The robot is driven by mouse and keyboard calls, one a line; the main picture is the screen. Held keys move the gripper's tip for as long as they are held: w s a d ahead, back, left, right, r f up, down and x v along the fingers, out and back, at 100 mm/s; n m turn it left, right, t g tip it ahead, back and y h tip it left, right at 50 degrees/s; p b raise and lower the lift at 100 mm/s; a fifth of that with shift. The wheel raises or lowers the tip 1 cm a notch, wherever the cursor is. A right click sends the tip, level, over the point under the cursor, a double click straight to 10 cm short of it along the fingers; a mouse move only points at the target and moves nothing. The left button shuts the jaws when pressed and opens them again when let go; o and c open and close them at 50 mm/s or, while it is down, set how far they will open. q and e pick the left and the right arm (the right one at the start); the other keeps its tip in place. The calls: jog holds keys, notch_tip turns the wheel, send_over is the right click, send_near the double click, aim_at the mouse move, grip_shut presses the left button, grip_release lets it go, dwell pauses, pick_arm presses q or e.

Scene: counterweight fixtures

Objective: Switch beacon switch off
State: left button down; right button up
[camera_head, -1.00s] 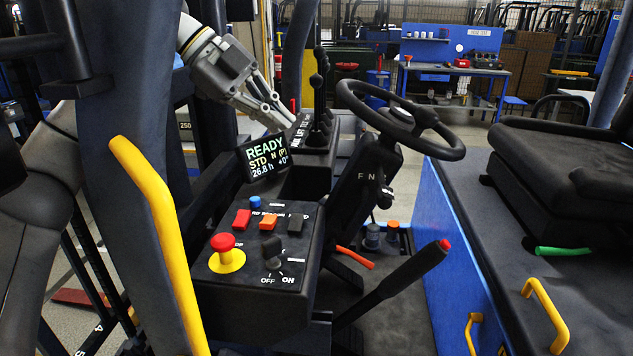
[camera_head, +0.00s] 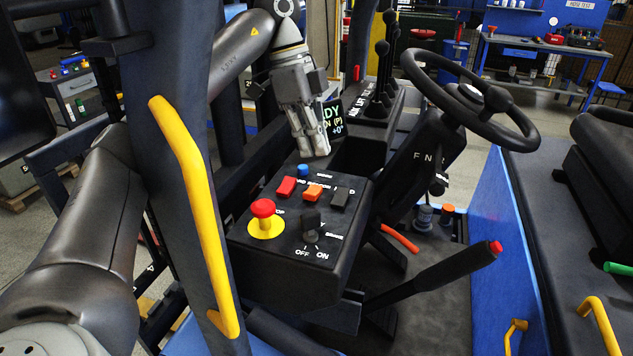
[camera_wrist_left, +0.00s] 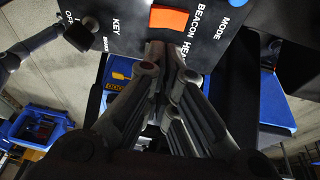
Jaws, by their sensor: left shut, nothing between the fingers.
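The beacon switch (camera_head: 313,192) is an orange rocker on the black control panel (camera_head: 262,274), between a red and a dark rocker. In the left wrist view the orange rocker (camera_wrist_left: 169,18) shows at the top, beside the printed word BEACON. My left gripper (camera_head: 316,153) is shut and empty. It points down above the far edge of the panel, behind the orange rocker. In the left wrist view its fingertips (camera_wrist_left: 163,66) lie just below the rocker, seemingly apart from it; the gap's depth is hard to judge. My right gripper is in neither view.
A red rocker (camera_head: 286,187), a dark rocker (camera_head: 340,200), a blue button (camera_head: 303,170), a red mushroom button (camera_head: 263,208) and a key switch (camera_head: 311,222) crowd the panel. The display (camera_head: 334,117) is partly hidden behind my gripper. The steering wheel (camera_head: 470,95) stands right.

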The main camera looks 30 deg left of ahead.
aim_at(316, 192)
pick_arm(q)
jog(key=x, duration=0.3)
jog(key=p+x, duration=0.1)
jog(key=x, duration=0.1)
jog(key=shift+s+a+f, duration=0.25)
jog(key=shift+s+f, duration=0.05)
jog(key=shift+f, duration=0.05)
jog(key=shift+s+f, duration=0.1)
jog(key=shift+f, duration=0.6)
jog(key=shift+d, duration=0.1)
